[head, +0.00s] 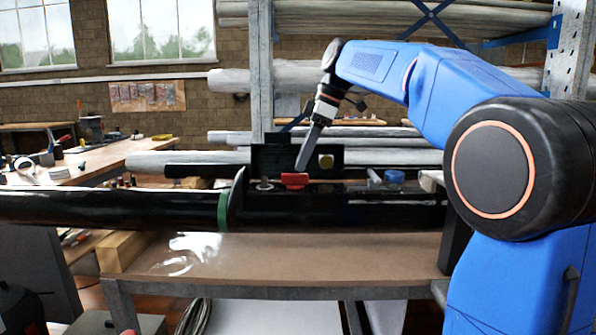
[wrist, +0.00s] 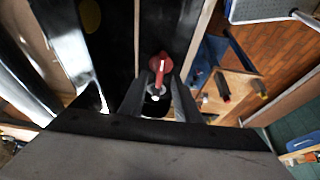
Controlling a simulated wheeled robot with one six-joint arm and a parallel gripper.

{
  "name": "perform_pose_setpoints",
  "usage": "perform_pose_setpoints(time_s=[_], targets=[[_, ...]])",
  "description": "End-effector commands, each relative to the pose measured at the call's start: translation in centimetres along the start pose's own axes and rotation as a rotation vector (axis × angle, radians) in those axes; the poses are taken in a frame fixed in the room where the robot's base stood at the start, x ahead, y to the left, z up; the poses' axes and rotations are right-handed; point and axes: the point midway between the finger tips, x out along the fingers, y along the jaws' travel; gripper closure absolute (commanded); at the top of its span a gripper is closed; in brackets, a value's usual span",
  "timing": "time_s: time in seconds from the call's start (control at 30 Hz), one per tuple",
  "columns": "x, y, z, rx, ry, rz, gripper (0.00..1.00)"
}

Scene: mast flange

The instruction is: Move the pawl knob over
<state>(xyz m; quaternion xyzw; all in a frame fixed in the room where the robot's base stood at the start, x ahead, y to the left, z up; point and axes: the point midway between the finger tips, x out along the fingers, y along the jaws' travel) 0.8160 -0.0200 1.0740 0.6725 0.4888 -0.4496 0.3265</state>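A red knob (head: 294,180) sits low on the front of a dark plate (head: 270,160) on the black mast. It also shows in the wrist view as a red, handle-shaped piece (wrist: 161,66) above a silver stud (wrist: 157,92). None is labelled as the pawl knob. My gripper (head: 302,168) points down with its tips at or just above the red knob. In the wrist view, its fingers (wrist: 157,84) stand apart, with the stud between them; contact is unclear.
The black mast tube (head: 110,207) lies across the bench (head: 300,255), with a green band (head: 223,211) and an upright flange left of the red knob. A silver bolt (head: 265,184) stands close to its left. A rack post (head: 261,70) rises behind.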

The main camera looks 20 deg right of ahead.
Motion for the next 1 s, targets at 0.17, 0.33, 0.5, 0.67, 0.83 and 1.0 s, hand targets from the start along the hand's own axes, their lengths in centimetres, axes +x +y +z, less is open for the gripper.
perform_pose_setpoints(time_s=[0.17,0.33,0.5,0.67,0.83,1.0], targets=[[2.4,-0.1,0.0,0.000,-0.001,-0.002,0.70],[3.5,-0.1,0.0,0.000,0.000,-0.001,0.70],[3.8,0.0,0.0,0.000,0.000,0.000,0.70],[3.8,0.0,0.0,0.000,0.000,0.000,0.70],[3.8,0.0,0.0,0.000,0.000,0.000,1.00],[3.8,0.0,0.0,0.002,0.000,0.001,1.00]])
